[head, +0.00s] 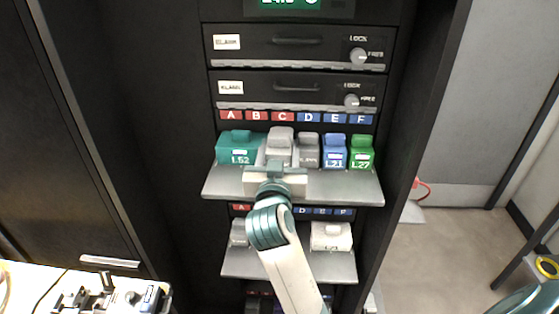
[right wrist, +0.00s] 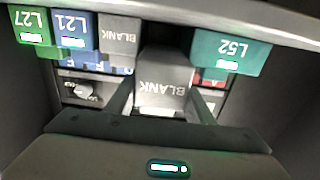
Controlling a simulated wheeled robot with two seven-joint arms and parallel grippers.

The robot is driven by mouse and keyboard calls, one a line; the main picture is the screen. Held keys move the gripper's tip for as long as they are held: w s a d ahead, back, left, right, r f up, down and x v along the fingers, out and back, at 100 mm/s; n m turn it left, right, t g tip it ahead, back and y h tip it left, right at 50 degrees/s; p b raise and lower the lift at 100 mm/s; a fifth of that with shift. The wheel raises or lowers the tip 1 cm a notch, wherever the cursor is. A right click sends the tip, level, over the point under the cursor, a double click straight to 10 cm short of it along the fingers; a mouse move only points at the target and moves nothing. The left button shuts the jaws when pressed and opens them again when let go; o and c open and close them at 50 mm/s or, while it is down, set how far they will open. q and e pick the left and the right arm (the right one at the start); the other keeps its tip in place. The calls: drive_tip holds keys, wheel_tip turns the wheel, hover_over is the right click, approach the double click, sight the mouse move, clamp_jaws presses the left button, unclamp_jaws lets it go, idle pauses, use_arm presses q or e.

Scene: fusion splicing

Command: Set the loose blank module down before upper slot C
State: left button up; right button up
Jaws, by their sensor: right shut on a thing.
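The loose blank module (head: 281,140) is a light grey block at upper slot C, below the red C label (head: 283,116). It also shows in the right wrist view (right wrist: 164,78), upside down, with "BLANK" on its face. My right gripper (head: 276,165) is shut on it, one finger on each side. I cannot tell whether the module touches the upper shelf (head: 340,186), since the gripper hides its lower part. My left gripper is not in view.
The teal L52 module (head: 238,147) is left of the held module. A darker grey blank module (head: 308,152), blue L21 (head: 335,152) and green L27 (head: 361,153) stand to its right. The lower shelf (head: 300,265) holds a white module (head: 331,236) and a grey one (head: 239,233).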

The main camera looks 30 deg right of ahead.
drive_tip(key=shift+f+p, duration=0.35)
drive_tip(key=shift+f, duration=1.5)
drive_tip(key=shift+f, duration=0.2)
drive_tip(key=o, duration=1.1)
drive_tip(key=shift+r, duration=0.2)
